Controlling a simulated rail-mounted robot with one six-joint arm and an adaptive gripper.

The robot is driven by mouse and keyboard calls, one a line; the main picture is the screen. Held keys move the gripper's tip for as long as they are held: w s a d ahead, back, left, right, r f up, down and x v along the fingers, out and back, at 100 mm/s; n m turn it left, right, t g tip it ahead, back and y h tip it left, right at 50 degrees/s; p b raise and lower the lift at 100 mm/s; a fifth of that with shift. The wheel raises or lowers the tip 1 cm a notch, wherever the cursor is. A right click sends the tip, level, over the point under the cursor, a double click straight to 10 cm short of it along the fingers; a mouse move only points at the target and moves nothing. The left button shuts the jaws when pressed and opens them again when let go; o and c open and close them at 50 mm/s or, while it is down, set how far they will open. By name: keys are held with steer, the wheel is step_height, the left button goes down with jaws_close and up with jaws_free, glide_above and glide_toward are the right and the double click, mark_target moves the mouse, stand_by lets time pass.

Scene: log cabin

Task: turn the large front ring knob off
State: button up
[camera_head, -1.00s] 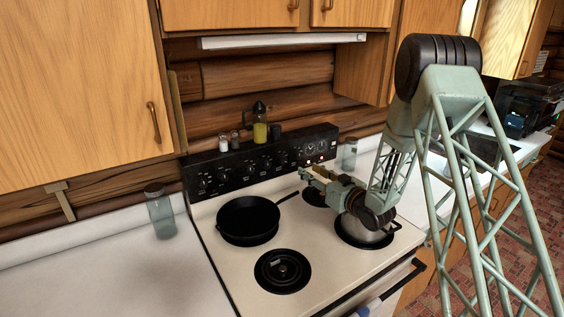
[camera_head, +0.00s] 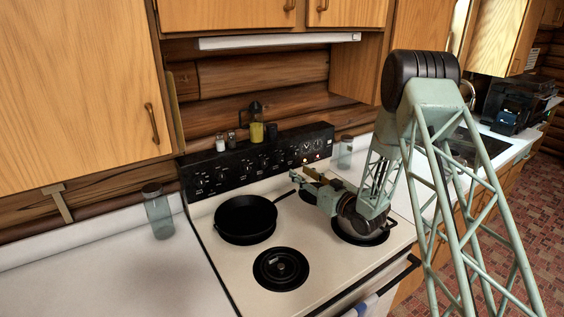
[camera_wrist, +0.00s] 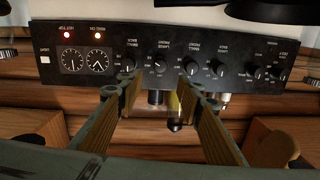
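The black control panel (camera_head: 232,172) with its row of knobs stands at the back of the stove. In the wrist view the panel (camera_wrist: 210,53) appears upside down, with one knob (camera_wrist: 190,68) near the right finger and others on both sides. In the head view my gripper (camera_head: 303,177) is just in front of the panel's right part.
Two red lights (camera_wrist: 82,35) glow on the panel beside two dials. A black frying pan (camera_head: 246,219) sits on the left back burner. A pot (camera_head: 362,232) on the right front burner is partly hidden beneath my wrist.

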mark_target(281, 160)
steer(key=shift+p+x, duration=0.5)
steer(key=shift+x, duration=6.15)
steer(key=shift+c, duration=0.7)
steer(key=c, duration=0.7)
